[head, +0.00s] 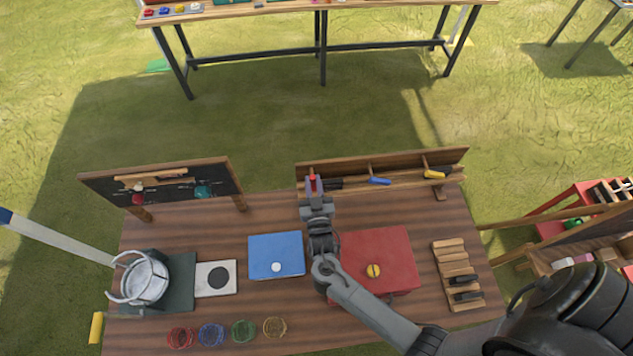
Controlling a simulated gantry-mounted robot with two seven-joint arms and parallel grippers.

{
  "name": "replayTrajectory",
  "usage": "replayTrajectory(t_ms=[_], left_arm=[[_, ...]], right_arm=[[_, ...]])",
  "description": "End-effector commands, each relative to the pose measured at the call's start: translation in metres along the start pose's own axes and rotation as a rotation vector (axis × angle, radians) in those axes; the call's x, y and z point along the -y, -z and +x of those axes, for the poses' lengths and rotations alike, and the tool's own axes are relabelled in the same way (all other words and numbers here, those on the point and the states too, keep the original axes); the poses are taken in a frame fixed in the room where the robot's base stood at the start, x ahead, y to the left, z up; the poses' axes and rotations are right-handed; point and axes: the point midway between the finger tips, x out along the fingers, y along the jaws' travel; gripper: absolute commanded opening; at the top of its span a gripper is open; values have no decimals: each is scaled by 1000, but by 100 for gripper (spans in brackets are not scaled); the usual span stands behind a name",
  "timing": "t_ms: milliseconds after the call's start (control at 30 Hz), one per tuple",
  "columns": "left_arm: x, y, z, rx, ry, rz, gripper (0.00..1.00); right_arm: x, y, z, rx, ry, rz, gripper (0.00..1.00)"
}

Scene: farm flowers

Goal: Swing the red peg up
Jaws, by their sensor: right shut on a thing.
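The red peg (312,181) is at the left end of the wooden rack (400,164) along the back of the table. My right gripper (313,190) reaches up to it from the front and is shut on it. The fingers and wrist hide much of the peg, so its exact tilt cannot be told. A blue peg (379,181) and a yellow peg (434,174) sit further right on the same rack, apart from the gripper. My left gripper is not in view.
Under my right arm lie a blue box (276,247) and a red box (395,250). A dark tool board (165,188) stands at the back left. A metal pot (142,281), several small wire baskets (211,334) and a slatted wooden holder (452,257) also occupy the table.

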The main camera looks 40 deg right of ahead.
Motion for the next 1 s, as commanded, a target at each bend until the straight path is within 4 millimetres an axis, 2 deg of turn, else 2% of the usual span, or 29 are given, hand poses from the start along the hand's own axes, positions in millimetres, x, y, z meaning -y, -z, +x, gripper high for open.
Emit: replayTrajectory(t_ms=[633,667,800,833,1000], left_arm=[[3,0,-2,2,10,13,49],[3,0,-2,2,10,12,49],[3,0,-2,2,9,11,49],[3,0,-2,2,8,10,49],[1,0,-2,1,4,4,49]], right_arm=[[3,-2,0,5,1,-58,0],[3,-2,0,5,1,-58,23],[3,-2,0,4,1,-57,44],[3,-2,0,3,1,-57,47],[3,-1,0,2,0,-56,47]])
